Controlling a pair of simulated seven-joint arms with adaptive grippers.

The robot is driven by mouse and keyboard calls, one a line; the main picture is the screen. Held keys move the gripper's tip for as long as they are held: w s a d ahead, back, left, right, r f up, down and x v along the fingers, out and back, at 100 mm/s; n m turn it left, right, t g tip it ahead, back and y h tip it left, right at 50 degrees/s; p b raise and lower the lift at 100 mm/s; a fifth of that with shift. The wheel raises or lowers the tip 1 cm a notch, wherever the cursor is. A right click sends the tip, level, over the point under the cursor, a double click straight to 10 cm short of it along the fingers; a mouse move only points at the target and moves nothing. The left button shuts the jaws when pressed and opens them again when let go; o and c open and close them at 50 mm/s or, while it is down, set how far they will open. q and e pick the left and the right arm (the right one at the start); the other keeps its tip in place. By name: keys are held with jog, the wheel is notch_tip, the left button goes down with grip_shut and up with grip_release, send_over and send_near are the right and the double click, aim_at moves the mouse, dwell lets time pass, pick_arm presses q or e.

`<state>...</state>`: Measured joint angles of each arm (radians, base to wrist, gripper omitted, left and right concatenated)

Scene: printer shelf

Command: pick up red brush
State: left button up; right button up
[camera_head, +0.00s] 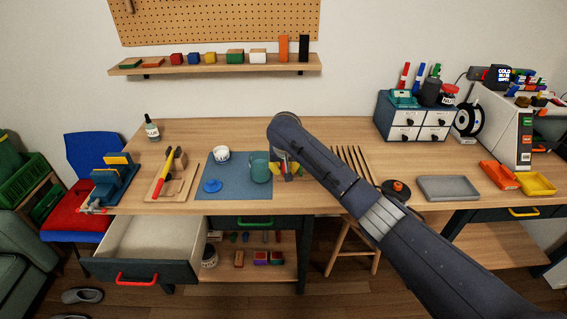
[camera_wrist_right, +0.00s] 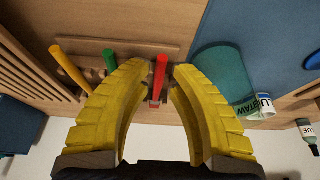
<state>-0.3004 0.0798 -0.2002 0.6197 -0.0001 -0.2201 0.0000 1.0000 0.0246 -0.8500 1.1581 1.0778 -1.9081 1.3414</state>
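The red brush (camera_wrist_right: 160,76) shows in the right wrist view as a red handle standing between my right gripper's two yellow fingers. My right gripper (camera_wrist_right: 162,70) is open, with a visible gap on each side of the handle. A green handle (camera_wrist_right: 109,61) and a yellow handle (camera_wrist_right: 66,66) stand to the left of the fingers. In the head view my right gripper (camera_head: 286,170) is low over the table, right of the blue mat, and my arm hides the red brush. My left gripper is not in view.
The teal mug (camera_head: 260,168) stands on the blue mat (camera_head: 232,188) close left of my right gripper. A slatted rack (camera_head: 352,162) is to its right. A grey tray (camera_head: 448,188) lies farther right. An open drawer (camera_head: 150,240) juts out at front left.

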jog(key=shift+x, duration=0.9)
jog(key=shift+o, duration=0.4)
grip_shut()
notch_tip(320, 180, up, 20)
